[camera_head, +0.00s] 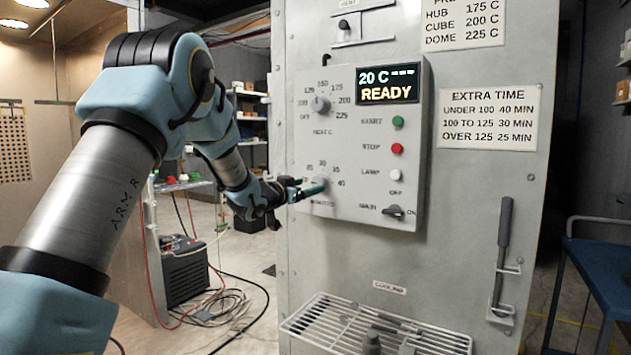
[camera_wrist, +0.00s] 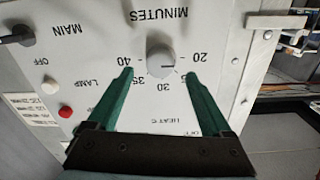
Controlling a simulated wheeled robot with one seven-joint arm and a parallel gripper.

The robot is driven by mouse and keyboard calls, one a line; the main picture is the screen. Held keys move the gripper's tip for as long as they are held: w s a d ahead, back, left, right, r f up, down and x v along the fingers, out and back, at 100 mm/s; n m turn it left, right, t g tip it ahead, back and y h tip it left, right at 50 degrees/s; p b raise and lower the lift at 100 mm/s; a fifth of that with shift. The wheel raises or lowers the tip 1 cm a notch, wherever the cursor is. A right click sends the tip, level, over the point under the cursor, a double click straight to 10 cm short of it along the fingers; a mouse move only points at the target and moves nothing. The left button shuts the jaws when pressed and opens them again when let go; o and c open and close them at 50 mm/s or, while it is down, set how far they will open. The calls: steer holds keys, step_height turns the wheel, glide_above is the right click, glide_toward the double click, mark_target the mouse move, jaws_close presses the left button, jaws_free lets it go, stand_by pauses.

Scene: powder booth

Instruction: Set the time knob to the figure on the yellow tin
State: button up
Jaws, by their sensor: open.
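The time knob, a grey dial marked MINUTES, is on the lower left of the control panel (camera_head: 375,165). The wrist view shows this knob (camera_wrist: 160,56) upside down, with figures from 20 to 40 around it. A small mark at its edge seems to point toward 25, but I cannot be sure. My gripper (camera_head: 308,188) is at the knob and hides part of it in the head view. In the wrist view my gripper (camera_wrist: 158,75) is open, its green fingertips on either side just below the knob. Contact is not clear. No yellow tin shows in either view.
The heat knob (camera_head: 320,104) is above. The display (camera_head: 387,85) reads 20 C and READY. Green, red and white buttons and the main switch (camera_head: 398,211) are to the right. A wire shelf (camera_head: 335,322) juts out below. A sign (camera_head: 489,118) lists extra times.

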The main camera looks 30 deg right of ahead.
mark_target(317, 183)
steer(key=shift+p+x, duration=0.6)
steer(key=shift+x, duration=1.75)
steer(key=shift+a, duration=0.1)
jaws_close()
